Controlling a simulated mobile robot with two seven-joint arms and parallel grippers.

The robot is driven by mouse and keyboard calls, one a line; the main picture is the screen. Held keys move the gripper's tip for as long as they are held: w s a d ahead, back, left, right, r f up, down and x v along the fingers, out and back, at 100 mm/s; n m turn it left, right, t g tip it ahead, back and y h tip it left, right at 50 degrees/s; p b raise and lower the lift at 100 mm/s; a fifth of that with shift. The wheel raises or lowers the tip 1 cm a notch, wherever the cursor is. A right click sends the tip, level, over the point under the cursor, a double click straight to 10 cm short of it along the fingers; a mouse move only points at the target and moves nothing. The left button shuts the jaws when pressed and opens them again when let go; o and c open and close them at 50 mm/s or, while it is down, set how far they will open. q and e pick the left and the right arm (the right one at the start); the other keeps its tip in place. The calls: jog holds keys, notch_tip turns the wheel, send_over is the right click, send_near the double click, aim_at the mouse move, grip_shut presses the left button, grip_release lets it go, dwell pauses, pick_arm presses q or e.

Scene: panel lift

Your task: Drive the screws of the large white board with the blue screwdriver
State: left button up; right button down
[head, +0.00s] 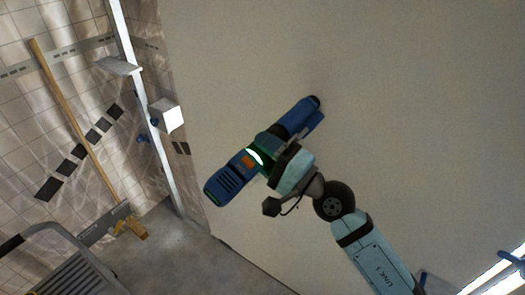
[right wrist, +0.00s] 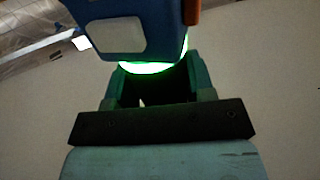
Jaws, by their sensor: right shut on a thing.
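The large white board (head: 400,90) fills the middle and right of the head view as a broad pale surface. The blue screwdriver (head: 230,180) is in front of it, its nose pointing up and right toward the board. I cannot tell whether the tip touches the board. My right gripper (head: 275,160) is shut on the screwdriver's body, with a green light glowing there. The right wrist view shows the blue screwdriver (right wrist: 135,30) close up between the green fingers (right wrist: 160,85). No screws can be made out. My left gripper is not in view.
A tiled wall (head: 60,110) is at the left, with a long wooden-handled broom (head: 80,135) leaning on it. A metal upright (head: 150,120) carries a white box (head: 167,115). A grey step or ladder (head: 75,270) stands at lower left. Grey floor (head: 185,245) lies below the board.

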aim_at(253, 161)
jog(key=shift+w+d+r+b, duration=0.25)
jog(key=shift+w+d+b, duration=0.05)
jog(key=shift+w+d, duration=0.15)
dwell(1.4)
jog(key=shift+a, duration=0.1)
dwell(1.2)
jog(key=shift+s+a+p, duration=0.55)
jog(key=shift+s+p, duration=0.15)
jog(key=shift+s, duration=0.2)
jog(key=shift+s+a+f+p, duration=0.1)
jog(key=shift+s+a+p, duration=0.4)
jog(key=shift+s+a, duration=0.35)
jog(key=shift+d, duration=0.15)
